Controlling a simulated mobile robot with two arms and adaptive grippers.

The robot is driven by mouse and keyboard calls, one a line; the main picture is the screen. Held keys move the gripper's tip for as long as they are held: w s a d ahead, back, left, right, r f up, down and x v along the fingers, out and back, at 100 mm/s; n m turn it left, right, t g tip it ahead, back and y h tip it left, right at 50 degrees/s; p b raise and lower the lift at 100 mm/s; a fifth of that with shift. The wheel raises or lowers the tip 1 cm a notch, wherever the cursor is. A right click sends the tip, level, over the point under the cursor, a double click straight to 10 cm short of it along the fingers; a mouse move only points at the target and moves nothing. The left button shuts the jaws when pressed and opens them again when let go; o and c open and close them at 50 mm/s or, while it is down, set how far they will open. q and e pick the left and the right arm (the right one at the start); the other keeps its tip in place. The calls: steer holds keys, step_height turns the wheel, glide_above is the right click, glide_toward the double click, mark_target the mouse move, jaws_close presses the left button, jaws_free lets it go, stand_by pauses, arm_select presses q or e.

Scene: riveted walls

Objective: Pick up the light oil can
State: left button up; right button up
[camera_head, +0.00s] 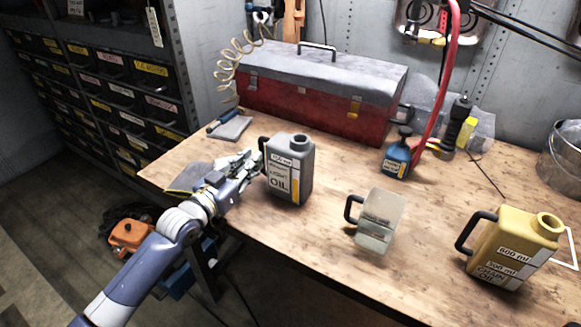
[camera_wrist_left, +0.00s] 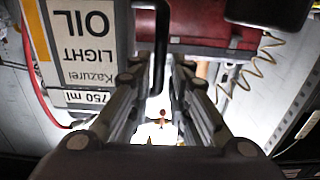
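The light oil can (camera_head: 298,172) is a grey can with a white "LIGHT OIL" label and a black handle on its left side. It stands upright near the table's front edge. My left gripper (camera_head: 253,166) is at the handle side of the can. In the left wrist view the can's label (camera_wrist_left: 85,45) appears upside down at the left. The black handle (camera_wrist_left: 160,40) reaches down between the two spread fingers (camera_wrist_left: 160,75). The fingers look apart, and I see no clear grip on the handle. My right gripper is out of view.
A red toolbox (camera_head: 320,95) stands behind the can. A blue bottle (camera_head: 397,160), a clear jug (camera_head: 380,222) and a yellow can (camera_head: 512,250) stand to the right. A metal bucket (camera_head: 562,155) is at the far right. Bare wood (camera_head: 330,215) lies between can and jug.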

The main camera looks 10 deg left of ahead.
mark_target(261, 148)
arm_select(q)
steer(key=x, duration=0.3)
steer(key=p+x, duration=0.1)
steer(key=x, duration=0.1)
steer(key=shift+w+d+r, duration=0.1)
steer(key=shift+w+r, duration=0.1)
steer(key=shift+r, duration=0.15)
jaws_close()
steer(key=shift+r, duration=0.2)
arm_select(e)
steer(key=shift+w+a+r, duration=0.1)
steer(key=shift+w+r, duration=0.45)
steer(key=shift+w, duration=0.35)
